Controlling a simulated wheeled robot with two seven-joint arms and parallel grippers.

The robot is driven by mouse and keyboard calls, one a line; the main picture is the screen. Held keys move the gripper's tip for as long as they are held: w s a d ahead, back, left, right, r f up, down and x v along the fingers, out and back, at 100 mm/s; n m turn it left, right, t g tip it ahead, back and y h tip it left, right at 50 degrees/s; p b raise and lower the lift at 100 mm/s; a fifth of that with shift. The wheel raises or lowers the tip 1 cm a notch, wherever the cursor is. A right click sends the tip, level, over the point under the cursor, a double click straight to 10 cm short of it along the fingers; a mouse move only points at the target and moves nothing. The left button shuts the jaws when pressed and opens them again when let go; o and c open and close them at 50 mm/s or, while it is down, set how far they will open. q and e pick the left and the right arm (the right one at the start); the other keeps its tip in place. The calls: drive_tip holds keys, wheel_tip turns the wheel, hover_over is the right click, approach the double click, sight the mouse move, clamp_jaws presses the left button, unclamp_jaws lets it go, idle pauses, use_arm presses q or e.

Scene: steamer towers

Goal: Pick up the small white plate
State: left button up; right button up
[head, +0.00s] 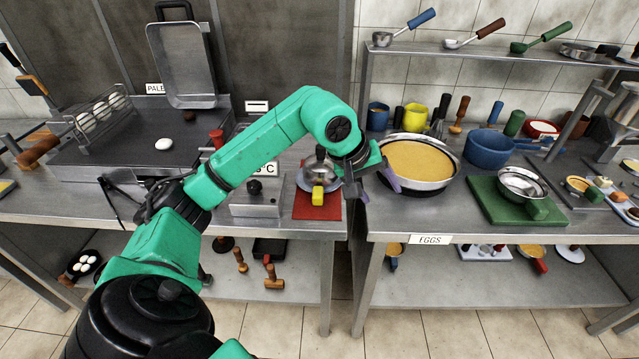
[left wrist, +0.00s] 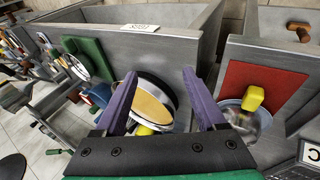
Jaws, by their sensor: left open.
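A pale plate (head: 301,182), its rim bluish white, sits on a red mat (head: 317,212) near the front edge of the left counter. A shiny metal dome (head: 318,168) covers most of it, and a yellow block (head: 318,195) is at its front. In the left wrist view the plate (left wrist: 228,103) is partly hidden. Another small white plate (head: 569,254) is on the right lower shelf. My left gripper (head: 378,188) is open and empty, with purple fingers, just right of the covered plate. It also shows in the left wrist view (left wrist: 160,74). My right gripper is not in view.
A large pan of yellow mixture (head: 416,162) stands close right of my left gripper. A green board (head: 518,205) with a metal bowl (head: 522,184) lies further right. A grey box (head: 255,198) is left of the mat. A gap separates the counters.

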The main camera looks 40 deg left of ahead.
sight(318, 191)
use_arm(q)
drive_tip(key=s+a+r+g+y, duration=0.25)
drive_tip(key=a+y, duration=0.35)
drive_tip(key=a, duration=0.8)
drive_tip(key=p+x, duration=0.2)
drive_tip(key=x, duration=1.3)
drive_tip(key=shift+s+d+p, duration=0.1)
drive_tip(key=shift+d+p, duration=0.1)
drive_tip(key=shift+p, duration=0.1)
drive_tip(key=shift+r, duration=0.1)
clamp_jaws()
